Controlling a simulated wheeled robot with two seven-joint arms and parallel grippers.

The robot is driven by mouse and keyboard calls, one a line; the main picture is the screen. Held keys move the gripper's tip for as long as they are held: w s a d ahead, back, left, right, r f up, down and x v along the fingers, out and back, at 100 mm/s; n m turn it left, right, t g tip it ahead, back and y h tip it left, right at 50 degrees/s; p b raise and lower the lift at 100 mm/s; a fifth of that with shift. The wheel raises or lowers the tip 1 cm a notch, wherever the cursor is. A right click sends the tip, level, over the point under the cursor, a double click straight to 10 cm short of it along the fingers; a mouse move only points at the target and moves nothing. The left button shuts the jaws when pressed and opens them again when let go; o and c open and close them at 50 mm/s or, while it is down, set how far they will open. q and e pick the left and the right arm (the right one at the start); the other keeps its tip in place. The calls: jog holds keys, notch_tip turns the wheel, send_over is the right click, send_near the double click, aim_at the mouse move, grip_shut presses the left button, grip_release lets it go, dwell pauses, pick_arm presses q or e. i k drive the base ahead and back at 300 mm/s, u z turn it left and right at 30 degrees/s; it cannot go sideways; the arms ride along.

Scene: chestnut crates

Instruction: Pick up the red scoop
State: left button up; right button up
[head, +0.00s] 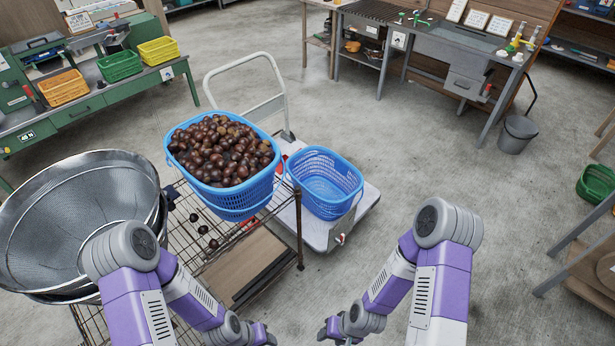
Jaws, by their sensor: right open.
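I cannot clearly make out a red scoop in the head view. Small red patches (284,164) show between the two blue baskets, too covered to identify. My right gripper (343,340) is at the bottom edge, partly cut off, open, with nothing seen in it. My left gripper (268,340) is also at the bottom edge, partly cut off. Its jaws do not show well enough to tell their state. Both grippers are apart from the baskets.
A blue basket (228,204) full of chestnuts stands on a wire rack (190,222) with several loose chestnuts. Large metal sieves (75,205) stand at left. An empty blue basket (325,190) sits on a white trolley (366,203).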

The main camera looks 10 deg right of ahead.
aim_at(279, 169)
jog(key=z, duration=1.4)
jog(key=i, duration=5.7)
jog(key=u, duration=2.3)
jog(key=i, duration=1.65)
